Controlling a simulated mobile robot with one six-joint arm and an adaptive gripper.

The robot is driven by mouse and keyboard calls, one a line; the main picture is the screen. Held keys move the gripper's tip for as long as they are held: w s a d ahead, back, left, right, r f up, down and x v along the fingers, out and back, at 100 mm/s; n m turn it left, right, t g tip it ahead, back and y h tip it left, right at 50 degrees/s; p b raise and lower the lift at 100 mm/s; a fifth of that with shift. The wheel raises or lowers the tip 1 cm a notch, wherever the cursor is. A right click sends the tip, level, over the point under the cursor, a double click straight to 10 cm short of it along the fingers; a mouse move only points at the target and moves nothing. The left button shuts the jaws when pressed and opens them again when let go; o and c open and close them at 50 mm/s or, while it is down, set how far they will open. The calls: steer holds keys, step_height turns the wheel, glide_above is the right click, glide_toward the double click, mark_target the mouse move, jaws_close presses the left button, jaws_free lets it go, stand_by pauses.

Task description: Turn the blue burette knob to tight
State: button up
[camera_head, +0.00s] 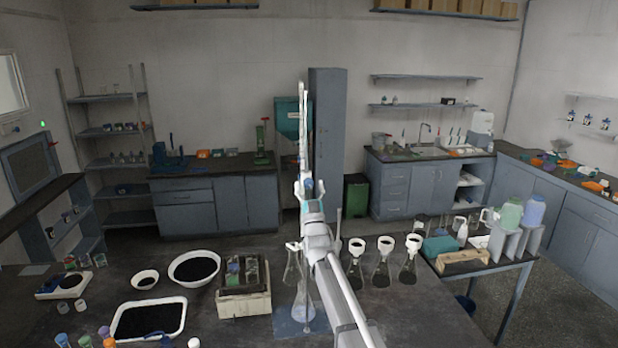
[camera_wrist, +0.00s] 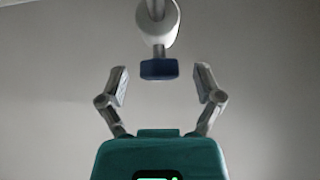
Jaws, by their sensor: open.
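The blue burette knob (camera_wrist: 159,69) shows in the wrist view as a small blue block on a pale stem below a white round fitting (camera_wrist: 158,20). My gripper (camera_wrist: 161,84) is open, with one finger to the left of the knob and one to the right. A gap shows on both sides, and neither finger appears to touch it. In the head view the tall, thin burette (camera_head: 303,125) stands upright behind my raised arm. My gripper (camera_head: 307,186) is close to it there, and the knob cannot be made out clearly.
A glass flask (camera_head: 304,300) stands on a blue base (camera_head: 288,326) below the burette. Several flasks with white funnels (camera_head: 381,246) stand close to the right of my arm. A rack of jars (camera_head: 244,295), bowls (camera_head: 195,267) and a black-filled tray (camera_head: 150,318) occupy the bench's left.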

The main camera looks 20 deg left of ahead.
steer(key=shift+w+a+r, duration=0.2)
steer(key=shift+w+r, duration=0.15)
steer(key=shift+r, duration=0.1)
steer(key=shift+c, duration=0.2)
steer(key=c, duration=1.1)
